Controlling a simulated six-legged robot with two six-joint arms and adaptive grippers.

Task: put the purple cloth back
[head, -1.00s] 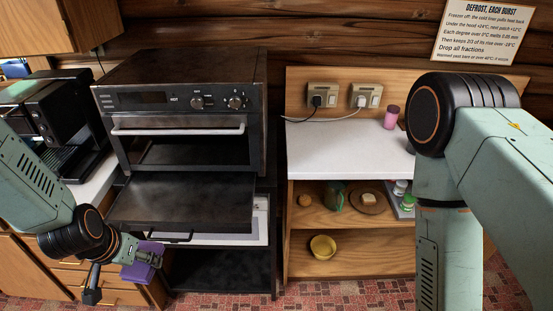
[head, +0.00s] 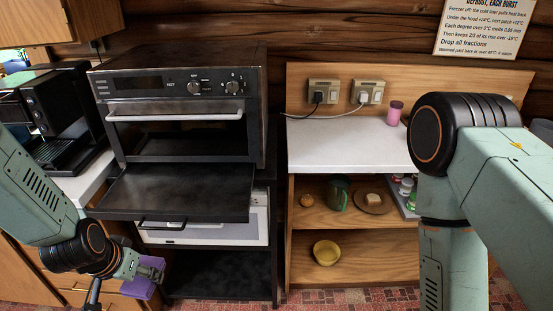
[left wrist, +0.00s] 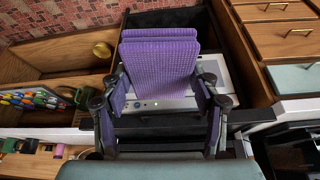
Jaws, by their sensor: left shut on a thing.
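The purple cloth (left wrist: 160,65) is folded and held between the fingers of my left gripper (left wrist: 160,100), filling most of the middle of the left wrist view. In the head view the cloth (head: 145,280) shows at the lower left, with my left gripper (head: 130,268) shut on it. It is in the air in front of the black stand, below and left of the oven's lowered door. My right arm shows at the right of the head view, but its gripper is outside the frame.
The oven (head: 180,85) has its dark door (head: 180,192) lowered, jutting out close to my left gripper. A wooden shelf unit (head: 350,238) with a white top (head: 345,145) stands to the right, holding a yellow bowl (head: 326,252) and a green mug (head: 338,195). A coffee machine (head: 65,125) stands at left.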

